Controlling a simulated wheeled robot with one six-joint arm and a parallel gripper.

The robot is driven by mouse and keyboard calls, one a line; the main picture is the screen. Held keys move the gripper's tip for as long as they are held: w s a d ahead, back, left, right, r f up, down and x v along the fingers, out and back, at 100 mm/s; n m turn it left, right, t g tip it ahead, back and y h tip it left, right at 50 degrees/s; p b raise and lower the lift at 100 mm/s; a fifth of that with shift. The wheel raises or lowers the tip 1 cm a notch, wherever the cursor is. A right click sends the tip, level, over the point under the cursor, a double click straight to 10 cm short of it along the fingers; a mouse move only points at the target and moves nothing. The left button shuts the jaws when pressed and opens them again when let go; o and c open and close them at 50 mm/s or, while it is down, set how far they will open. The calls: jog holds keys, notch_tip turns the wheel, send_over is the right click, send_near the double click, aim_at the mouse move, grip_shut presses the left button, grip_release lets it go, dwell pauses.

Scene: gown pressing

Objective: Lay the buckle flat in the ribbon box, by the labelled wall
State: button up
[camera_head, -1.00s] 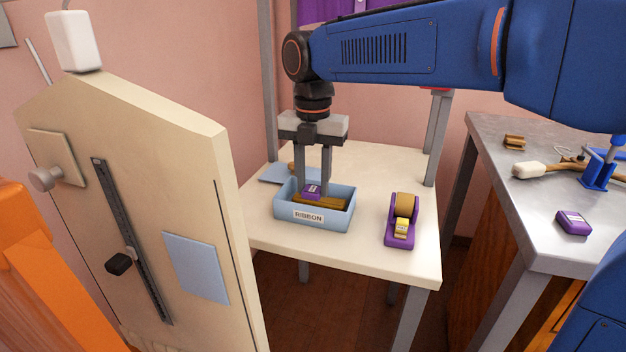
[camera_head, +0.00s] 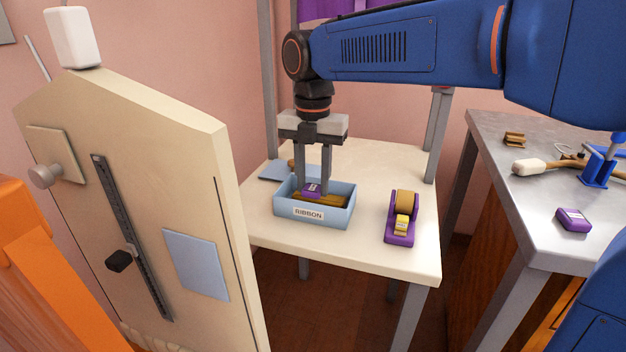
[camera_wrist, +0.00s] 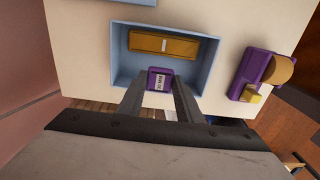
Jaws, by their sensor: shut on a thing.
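The purple buckle (camera_wrist: 159,80), a small block with a white label facing up, sits between the fingertips of my gripper (camera_wrist: 160,92). It also shows in the head view (camera_head: 312,189). My gripper (camera_head: 313,190) points straight down, shut on the buckle, inside the outline of the light blue ribbon box (camera_head: 340,218). The box's RIBBON label (camera_head: 308,213) is on the wall facing the head camera. In the wrist view, the buckle is on the lower side of the box. Whether it touches the floor is hidden.
A gold bar (camera_wrist: 163,43) lies in the box along the wall opposite the buckle. A purple tape dispenser (camera_head: 402,220) stands to the right on the cream table. A blue pad (camera_head: 272,176) lies behind the box. A cream panel (camera_head: 150,180) stands at left.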

jog(key=o, duration=1.1)
jog(key=shift+r, duration=0.1)
